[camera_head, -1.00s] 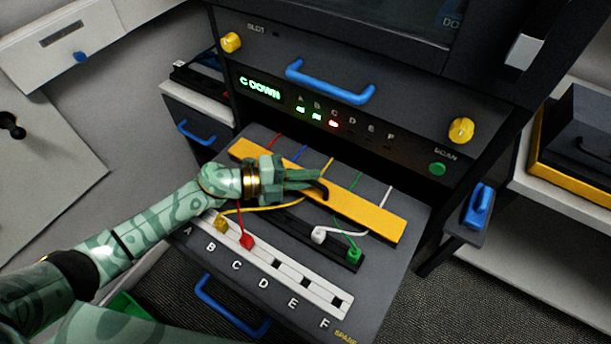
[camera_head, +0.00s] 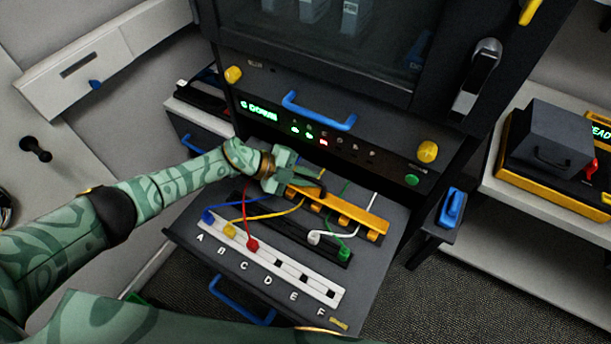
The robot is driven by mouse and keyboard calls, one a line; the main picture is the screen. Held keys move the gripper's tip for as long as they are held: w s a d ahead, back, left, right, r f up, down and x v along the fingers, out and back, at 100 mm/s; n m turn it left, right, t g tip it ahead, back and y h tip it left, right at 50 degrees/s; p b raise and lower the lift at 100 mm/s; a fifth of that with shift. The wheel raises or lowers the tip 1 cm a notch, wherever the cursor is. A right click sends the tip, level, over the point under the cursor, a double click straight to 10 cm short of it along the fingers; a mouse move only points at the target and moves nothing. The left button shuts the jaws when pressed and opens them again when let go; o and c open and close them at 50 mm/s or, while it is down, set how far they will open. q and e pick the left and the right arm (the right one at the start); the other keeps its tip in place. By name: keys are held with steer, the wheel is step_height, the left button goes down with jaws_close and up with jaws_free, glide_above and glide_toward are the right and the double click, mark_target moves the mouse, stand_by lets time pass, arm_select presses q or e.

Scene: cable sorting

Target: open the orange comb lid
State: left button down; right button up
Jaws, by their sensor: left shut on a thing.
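The orange comb lid (camera_head: 348,209) runs across the back of the pulled-out tray (camera_head: 185,237). It shows as a narrow, tilted strip with notched orange blocks along its front, and looks raised. My left gripper (camera_head: 318,188) is shut on the lid near its left end; the hand hides that end and the exact contact. Cables pass at the lid: red (camera_head: 247,205), blue (camera_head: 226,203), yellow (camera_head: 279,213), green (camera_head: 347,228) and white (camera_head: 338,233). My right gripper is out of view.
A white strip lettered A to F (camera_head: 300,283) holds blue, yellow and red plugs at its left; its right slots are empty. White and green plugs sit on a dark rail (camera_head: 293,231). The console with a blue handle (camera_head: 318,116) stands close behind.

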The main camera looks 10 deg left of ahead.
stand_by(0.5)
arm_select(q)
steer(key=c, duration=1.7)
jaws_free()
steer(key=shift+p+v, duration=1.4)
steer(key=shift+v, duration=6.75)
steer(key=shift+r, duration=0.1)
